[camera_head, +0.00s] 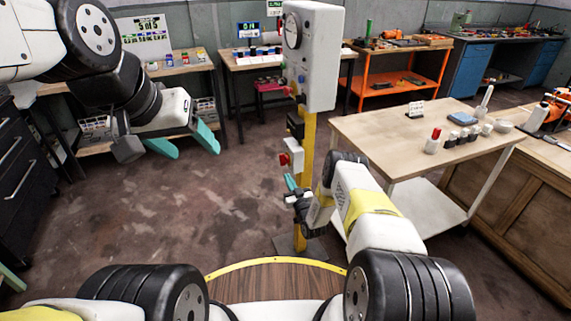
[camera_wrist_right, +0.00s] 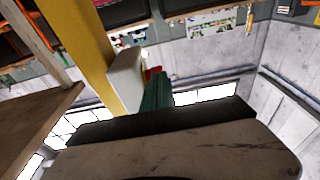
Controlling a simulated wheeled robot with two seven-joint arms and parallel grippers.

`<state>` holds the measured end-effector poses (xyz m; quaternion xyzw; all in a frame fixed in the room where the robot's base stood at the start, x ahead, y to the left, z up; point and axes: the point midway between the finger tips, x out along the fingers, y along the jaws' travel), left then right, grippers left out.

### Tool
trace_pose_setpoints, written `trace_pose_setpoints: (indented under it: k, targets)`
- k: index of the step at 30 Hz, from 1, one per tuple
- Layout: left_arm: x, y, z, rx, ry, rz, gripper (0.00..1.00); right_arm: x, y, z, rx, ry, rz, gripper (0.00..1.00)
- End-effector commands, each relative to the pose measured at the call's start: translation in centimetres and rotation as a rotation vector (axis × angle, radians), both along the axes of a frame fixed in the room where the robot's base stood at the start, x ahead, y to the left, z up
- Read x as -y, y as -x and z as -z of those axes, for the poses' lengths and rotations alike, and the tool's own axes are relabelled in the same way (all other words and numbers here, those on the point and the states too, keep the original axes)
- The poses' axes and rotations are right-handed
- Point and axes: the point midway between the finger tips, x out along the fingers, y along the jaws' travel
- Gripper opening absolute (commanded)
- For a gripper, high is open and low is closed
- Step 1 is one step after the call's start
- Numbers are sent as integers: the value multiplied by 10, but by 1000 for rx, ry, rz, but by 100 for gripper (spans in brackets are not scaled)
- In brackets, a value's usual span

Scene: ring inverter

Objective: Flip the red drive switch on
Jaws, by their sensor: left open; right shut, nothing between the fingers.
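The red drive switch (camera_head: 284,159) is on the left side of a small white box (camera_head: 296,153) mounted on a yellow post. In the right wrist view the red switch (camera_wrist_right: 152,72) shows beside the white box (camera_wrist_right: 126,79), partly hidden behind my teal fingers. My right gripper (camera_head: 291,183) is shut and empty, just below the switch in the head view. In the right wrist view its fingertips (camera_wrist_right: 155,78) overlap the switch; I cannot tell whether they touch it. My left gripper (camera_head: 188,143) is open and empty, at the upper left, far from the post.
The yellow post (camera_head: 308,135) carries a large grey-white panel box (camera_head: 315,55) with a gauge, and a black box (camera_head: 295,126) above the switch box. A wooden table (camera_head: 390,130) with small items stands right of the post. Floor on the left is clear.

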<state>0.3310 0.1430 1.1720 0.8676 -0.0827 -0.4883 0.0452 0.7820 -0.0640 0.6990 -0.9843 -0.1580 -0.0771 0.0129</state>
Motion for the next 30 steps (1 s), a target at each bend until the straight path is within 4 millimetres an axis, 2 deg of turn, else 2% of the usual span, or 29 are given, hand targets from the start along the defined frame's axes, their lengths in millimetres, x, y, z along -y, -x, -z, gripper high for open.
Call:
trace_pose_setpoints:
  k: [15,30]
  targets:
    - [0,0,-1,2,0,0,64,12,34,62,1,0,2,0]
    - [0,0,-1,2,0,0,64,13,37,68,2,0,0,0]
